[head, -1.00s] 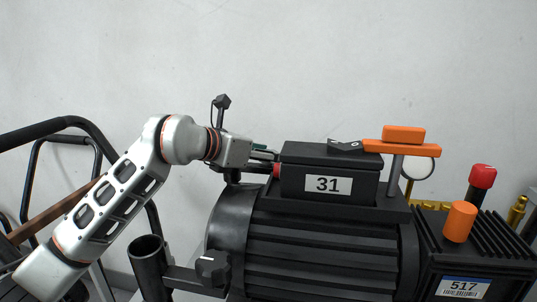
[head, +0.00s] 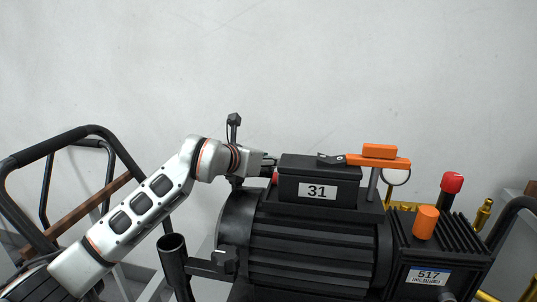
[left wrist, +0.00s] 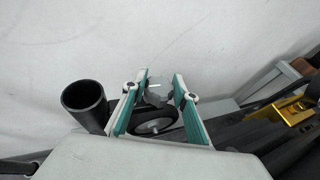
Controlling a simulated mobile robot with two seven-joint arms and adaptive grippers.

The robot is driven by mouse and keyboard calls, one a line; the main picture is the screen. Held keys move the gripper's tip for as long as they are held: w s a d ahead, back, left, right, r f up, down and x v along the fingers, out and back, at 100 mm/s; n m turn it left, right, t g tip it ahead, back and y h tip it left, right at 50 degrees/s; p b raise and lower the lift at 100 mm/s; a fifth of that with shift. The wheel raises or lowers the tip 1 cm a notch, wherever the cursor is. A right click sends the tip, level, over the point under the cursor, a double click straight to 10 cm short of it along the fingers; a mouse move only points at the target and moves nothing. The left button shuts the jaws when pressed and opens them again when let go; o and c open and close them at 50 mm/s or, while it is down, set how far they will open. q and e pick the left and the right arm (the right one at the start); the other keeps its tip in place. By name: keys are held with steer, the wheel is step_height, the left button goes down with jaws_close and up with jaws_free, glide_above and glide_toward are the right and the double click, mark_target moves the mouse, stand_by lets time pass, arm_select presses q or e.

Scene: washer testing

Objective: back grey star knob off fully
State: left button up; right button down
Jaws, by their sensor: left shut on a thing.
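A grey star knob (left wrist: 157,91) shows in the left wrist view between the teal-lined fingers of my left gripper (left wrist: 160,88). The gripper is shut on the knob. In the head view my left gripper (head: 269,160) is at the left end of the black box labelled 31 (head: 318,181), on top of the ribbed black motor (head: 315,252). The knob cannot be made out there. A round dark part with a pale centre (left wrist: 154,126) lies below the knob in the wrist view. My right gripper is not in view.
A black open tube (head: 173,262) stands front left, with a black star knob (head: 225,261) beside it. An orange handle (head: 378,159) and red cap (head: 452,182) stand to the right. The wall above is clear.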

arm_select(q)
steer(key=shift+f, duration=0.15)
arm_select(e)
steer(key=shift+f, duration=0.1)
arm_select(q)
steer(key=o, duration=1.1)
steer(key=shift+s, duration=0.1)
steer(key=shift+s+a+r, duration=0.15)
steer(key=shift+a+r, duration=0.05)
steer(key=v, duration=1.1)
steer(key=shift+s, duration=0.2)
